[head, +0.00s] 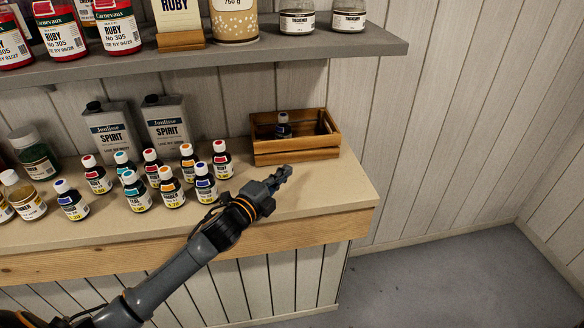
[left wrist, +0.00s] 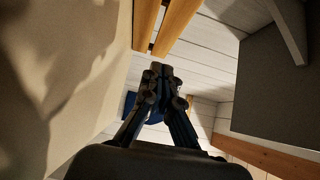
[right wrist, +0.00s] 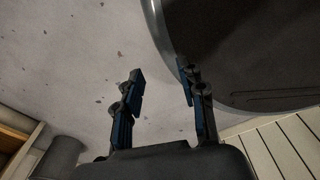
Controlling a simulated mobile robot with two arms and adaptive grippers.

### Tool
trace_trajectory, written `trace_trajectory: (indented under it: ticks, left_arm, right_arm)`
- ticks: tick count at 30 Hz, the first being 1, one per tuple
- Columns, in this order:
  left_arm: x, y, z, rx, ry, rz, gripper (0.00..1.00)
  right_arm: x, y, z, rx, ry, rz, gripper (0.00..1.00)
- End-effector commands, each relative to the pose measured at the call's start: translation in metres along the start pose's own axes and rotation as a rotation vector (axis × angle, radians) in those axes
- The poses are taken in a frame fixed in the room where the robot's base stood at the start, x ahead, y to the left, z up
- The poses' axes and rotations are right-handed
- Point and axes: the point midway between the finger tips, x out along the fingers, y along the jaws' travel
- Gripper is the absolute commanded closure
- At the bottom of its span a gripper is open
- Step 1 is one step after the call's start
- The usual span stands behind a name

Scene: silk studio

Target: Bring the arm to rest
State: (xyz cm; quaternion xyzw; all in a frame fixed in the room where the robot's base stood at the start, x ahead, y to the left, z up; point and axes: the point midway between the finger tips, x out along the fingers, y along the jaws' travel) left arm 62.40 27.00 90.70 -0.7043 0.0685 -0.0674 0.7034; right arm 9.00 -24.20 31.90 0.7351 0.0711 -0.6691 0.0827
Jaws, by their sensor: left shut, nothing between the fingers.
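My left arm reaches in from the lower left of the head view. Its gripper (head: 283,173) is over the counter, just in front of the wooden crate (head: 296,155). In the left wrist view the fingers of my left gripper (left wrist: 161,72) are together with nothing between them. A small dark bottle (head: 284,126) stands inside the crate, its lower part hidden by the front slats. My right gripper (right wrist: 160,75) shows only in the right wrist view. Its fingers are apart and empty above the grey floor.
Several small dye bottles (head: 172,188) stand on the counter (head: 290,218) left of my left gripper. Two spirit cans (head: 167,124) stand behind them. A shelf (head: 250,52) with jars hangs above. The counter ends at the right, with open floor (head: 450,275) beyond.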

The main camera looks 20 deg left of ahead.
Motion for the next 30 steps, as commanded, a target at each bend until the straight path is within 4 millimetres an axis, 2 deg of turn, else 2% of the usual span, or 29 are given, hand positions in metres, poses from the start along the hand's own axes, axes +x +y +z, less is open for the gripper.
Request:
trace_trajectory:
  ticks: [3,6,20,22,25,30]
  left_arm:
    - [-0.022,-0.001,-0.003,0.004,0.001,0.0,1.0]
    - [-0.034,-0.001,-0.003,0.003,0.0,0.0,1.0]
    - [-0.05,0.002,-0.003,0.002,0.001,0.006,1.0]
    - [-0.062,0.003,-0.003,0.002,0.001,0.008,1.0]
    - [-0.092,0.002,-0.002,0.001,0.001,0.004,1.0]
    - [-0.146,-0.005,-0.002,0.002,0.0,-0.008,1.0]
  right_arm:
    - [0.003,-0.007,-0.006,0.004,0.015,-0.01,0.6]
    - [0.004,-0.011,-0.005,0.006,0.014,-0.016,0.6]
    - [0.004,-0.012,0.011,0.004,-0.002,-0.013,0.6]
    - [0.003,-0.014,0.02,0.003,0.0,-0.009,0.6]
    - [0.0,-0.021,0.044,0.001,0.005,-0.004,0.6]
    - [-0.007,-0.044,0.105,0.0,-0.008,-0.004,0.6]
